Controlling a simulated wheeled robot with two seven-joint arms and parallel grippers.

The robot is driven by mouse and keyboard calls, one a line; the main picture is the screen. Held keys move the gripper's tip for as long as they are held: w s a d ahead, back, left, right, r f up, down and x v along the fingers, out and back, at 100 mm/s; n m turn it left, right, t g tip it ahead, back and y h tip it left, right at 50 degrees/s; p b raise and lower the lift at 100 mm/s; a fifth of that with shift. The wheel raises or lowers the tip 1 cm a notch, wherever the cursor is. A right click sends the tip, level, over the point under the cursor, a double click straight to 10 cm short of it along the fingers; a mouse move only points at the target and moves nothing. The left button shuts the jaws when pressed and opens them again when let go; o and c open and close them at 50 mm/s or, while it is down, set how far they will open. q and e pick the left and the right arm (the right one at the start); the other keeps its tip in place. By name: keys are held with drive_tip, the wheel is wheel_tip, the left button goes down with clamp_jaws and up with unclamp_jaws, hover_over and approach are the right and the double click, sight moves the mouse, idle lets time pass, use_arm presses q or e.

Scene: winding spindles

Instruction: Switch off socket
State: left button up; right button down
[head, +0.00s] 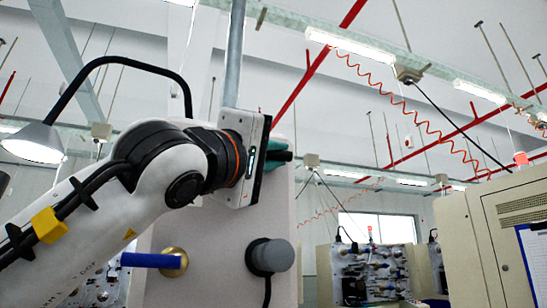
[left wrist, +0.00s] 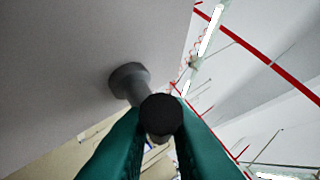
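A pale upright panel (head: 215,235) stands in front of me in the head view. My left gripper (head: 274,155) is at its top right part, with teal fingers. A dark knob with a round black end (left wrist: 161,115) sticks out from the panel on a grey base (left wrist: 127,77) in the left wrist view. The two teal fingers (left wrist: 158,130) lie on either side of the knob and appear to touch it, so the gripper looks shut on it. My right gripper is not in view.
Below the gripper, the panel carries a blue handle on a brass disc (head: 174,262) and a grey round plug (head: 271,255) with a black cable. A lamp (head: 36,143) hangs at the left. Beige cabinets (head: 485,235) and a machine (head: 370,272) stand at the right.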

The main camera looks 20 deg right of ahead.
use_arm(q)
drive_tip(key=o, duration=0.4)
drive_tip(key=shift+a, duration=0.15)
drive_tip(key=shift+s+a+f, duration=0.15)
drive_tip(key=shift+a+f, duration=0.05)
drive_tip(key=shift+f, duration=0.05)
drive_tip(key=b+v, duration=0.5)
drive_tip(key=v, duration=0.6)
drive_tip(key=shift+a, duration=0.15)
